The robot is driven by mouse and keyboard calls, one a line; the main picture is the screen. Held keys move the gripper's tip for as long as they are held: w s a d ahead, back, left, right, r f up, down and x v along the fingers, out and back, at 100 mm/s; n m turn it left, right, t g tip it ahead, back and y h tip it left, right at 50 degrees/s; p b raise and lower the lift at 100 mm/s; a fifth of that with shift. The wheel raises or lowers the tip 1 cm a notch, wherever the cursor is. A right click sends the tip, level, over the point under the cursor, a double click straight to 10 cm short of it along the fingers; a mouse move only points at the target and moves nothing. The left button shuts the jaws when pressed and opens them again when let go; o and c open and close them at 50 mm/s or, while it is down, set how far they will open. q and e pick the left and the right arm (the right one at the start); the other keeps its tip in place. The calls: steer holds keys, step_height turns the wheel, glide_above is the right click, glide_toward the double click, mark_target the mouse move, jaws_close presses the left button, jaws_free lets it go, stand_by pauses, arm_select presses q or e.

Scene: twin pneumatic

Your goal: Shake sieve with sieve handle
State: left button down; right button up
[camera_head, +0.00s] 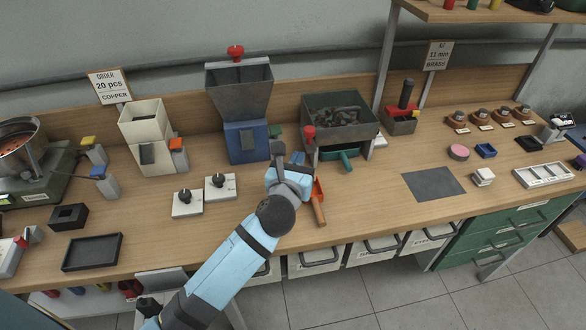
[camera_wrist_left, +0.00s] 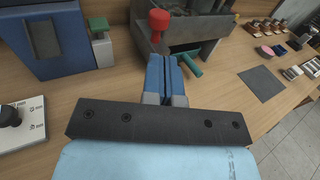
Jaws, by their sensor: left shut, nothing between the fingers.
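The sieve (camera_head: 340,132) is a dark grey box-shaped unit with dark pieces in its top, at the back middle of the bench. A lever with a red knob (camera_head: 309,132) stands at its front left corner; it also shows in the wrist view (camera_wrist_left: 158,21). A teal handle or tray (camera_head: 346,157) sticks out at its front, partly seen in the wrist view (camera_wrist_left: 186,66). I cannot tell which is the sieve handle. My left gripper (camera_wrist_left: 166,66) is shut and empty, with blue fingers pointing towards the red-knobbed lever. Whether they touch is unclear.
A blue machine with a grey hopper (camera_head: 239,85) stands left of the sieve. An orange-handled scoop (camera_head: 319,203) lies beside my left wrist. Two white dial boxes (camera_head: 187,203) sit at the left. The bench right of the scoop is clear up to a grey mat (camera_head: 433,184).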

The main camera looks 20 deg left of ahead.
mark_target(308, 134)
arm_select(q)
steer(key=w, duration=0.5)
steer(key=w+a, duration=0.1)
steer(key=w, duration=0.2)
steer(key=shift+f, duration=0.2)
steer(key=shift+a, duration=0.1)
steer(key=w+a+p, duration=0.2)
steer(key=w+a, duration=0.1)
steer(key=w, duration=0.2)
steer(key=shift+a+p, duration=0.2)
steer(key=shift+p, duration=0.15)
